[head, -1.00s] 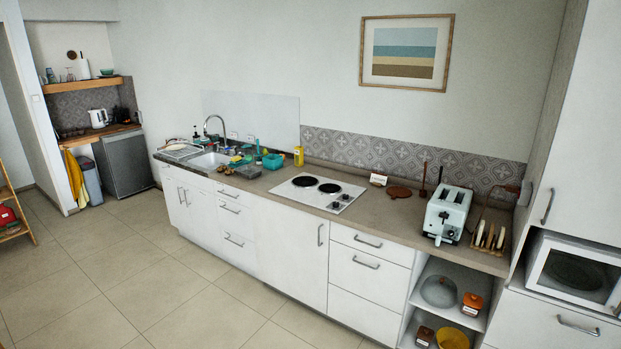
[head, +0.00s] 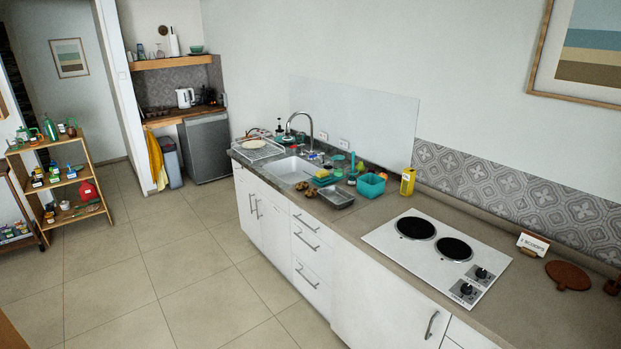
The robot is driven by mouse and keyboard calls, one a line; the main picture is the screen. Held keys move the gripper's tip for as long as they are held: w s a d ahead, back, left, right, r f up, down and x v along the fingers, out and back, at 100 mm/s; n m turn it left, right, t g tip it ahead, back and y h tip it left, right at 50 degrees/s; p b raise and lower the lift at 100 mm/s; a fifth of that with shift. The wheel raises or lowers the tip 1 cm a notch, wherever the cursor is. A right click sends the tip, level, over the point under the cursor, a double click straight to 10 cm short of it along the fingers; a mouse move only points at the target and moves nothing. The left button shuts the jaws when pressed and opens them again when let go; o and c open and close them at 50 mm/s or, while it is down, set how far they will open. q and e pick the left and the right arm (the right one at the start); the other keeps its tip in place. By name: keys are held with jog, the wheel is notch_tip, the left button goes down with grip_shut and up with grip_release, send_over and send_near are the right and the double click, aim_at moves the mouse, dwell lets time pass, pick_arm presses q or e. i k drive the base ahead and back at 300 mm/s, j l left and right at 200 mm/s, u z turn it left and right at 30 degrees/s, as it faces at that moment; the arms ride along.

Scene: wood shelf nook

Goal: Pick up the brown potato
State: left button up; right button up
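Small brown potato-like lumps (head: 306,189) lie on the counter (head: 365,222) near its front edge, just right of the sink (head: 293,170). They are too small to tell exactly how many there are or which is the brown potato. A dark grey tray (head: 336,197) sits to their right, and a yellow sponge (head: 322,175) is behind them. Neither of my grippers is in view.
A teal tub (head: 371,185) and yellow carton (head: 408,181) stand behind the tray. The white hob (head: 437,253) is further right. A wooden shelf rack (head: 85,190) stands at the left. The tiled floor (head: 190,260) before the cabinets is clear.

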aim_at(303, 185)
jog(key=i+j, duration=0.3)
jog(key=i+j+z, duration=0.15)
jog(key=j, duration=0.25)
jog(key=i+j, duration=0.35)
jog(key=i+j+z, duration=0.15)
jog(key=z, duration=0.3)
jog(key=i+j+z, duration=0.2)
jog(key=z, duration=0.25)
